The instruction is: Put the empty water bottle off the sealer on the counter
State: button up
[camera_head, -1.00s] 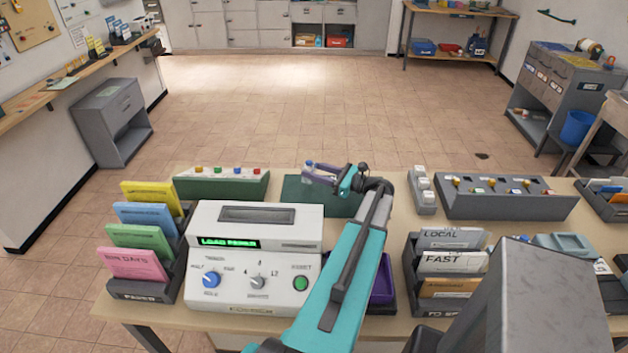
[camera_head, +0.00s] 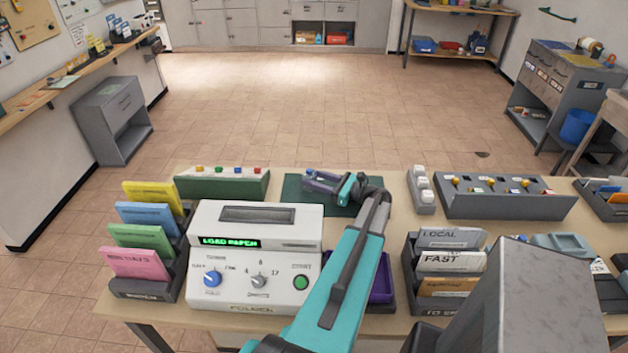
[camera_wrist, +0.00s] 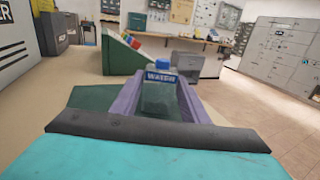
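The water bottle (camera_wrist: 160,98), clear with a blue cap and a WATER label, stands between the purple fingers of my gripper (camera_wrist: 163,103) in the wrist view. The fingers meet its sides, so my gripper appears shut on it. In the head view my gripper (camera_head: 322,182) is low over the dark green mat (camera_head: 292,191) on the counter (camera_head: 398,215). The bottle is tiny there and mostly hidden by the fingers. I cannot tell whether its base touches the mat. No machine in view is legibly marked as the sealer.
A white folder machine (camera_head: 255,240) with a green display stands left of my arm. A green button box (camera_head: 222,186) is behind it. A purple tray (camera_head: 381,285) is partly behind my arm. Paper racks (camera_head: 150,289) and a grey switch panel (camera_head: 505,206) flank the mat.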

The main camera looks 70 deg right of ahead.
aim_at(314, 179)
jog(key=o, duration=0.3)
jog(key=shift+r, duration=0.25)
jog(key=shift+s+f, duration=0.15)
jog(key=shift+s, duration=0.15)
jog(key=s+b, duration=0.2)
jog(key=s, duration=0.3)
jog(key=shift+s, duration=0.1)
jog(key=shift+s+a+b, duration=0.1)
jog(key=shift+s+b, duration=0.25)
jog(key=shift+s, duration=0.55)
